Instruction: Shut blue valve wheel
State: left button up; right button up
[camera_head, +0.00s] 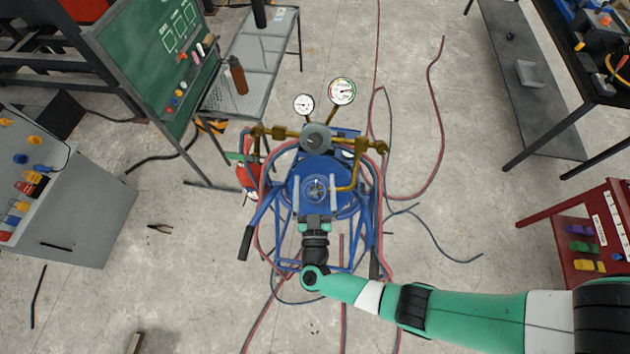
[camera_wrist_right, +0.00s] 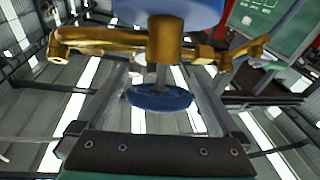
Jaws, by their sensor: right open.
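The blue valve wheel (camera_wrist_right: 160,98) shows in the wrist view, on a stem below a brass fitting (camera_wrist_right: 165,42). In the head view the wheel (camera_head: 316,188) shows between the fingers of my right gripper (camera_head: 315,194). My right gripper is open; in the wrist view its two fingers (camera_wrist_right: 160,105) stand on either side of the wheel, with a gap visible at each side. I cannot tell how deep the wheel sits between the fingertips. My left gripper is not in view.
Brass pipes and two gauges (camera_head: 341,92) sit behind the wheel on a blue cart (camera_head: 270,222). Red and blue hoses (camera_head: 440,100) lie around it. A grey bench (camera_head: 90,215) and green board (camera_head: 150,60) are left; a red rack (camera_head: 570,225) is right. Pliers (camera_head: 160,228) lie on the floor.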

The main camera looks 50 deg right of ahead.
aim_at(315, 199)
jog(key=v, duration=0.9)
jog(key=shift+s+a+b, duration=0.2)
jog(key=shift+a+b, duration=0.05)
jog(key=shift+b, duration=0.15)
jog(key=shift+d, duration=0.1)
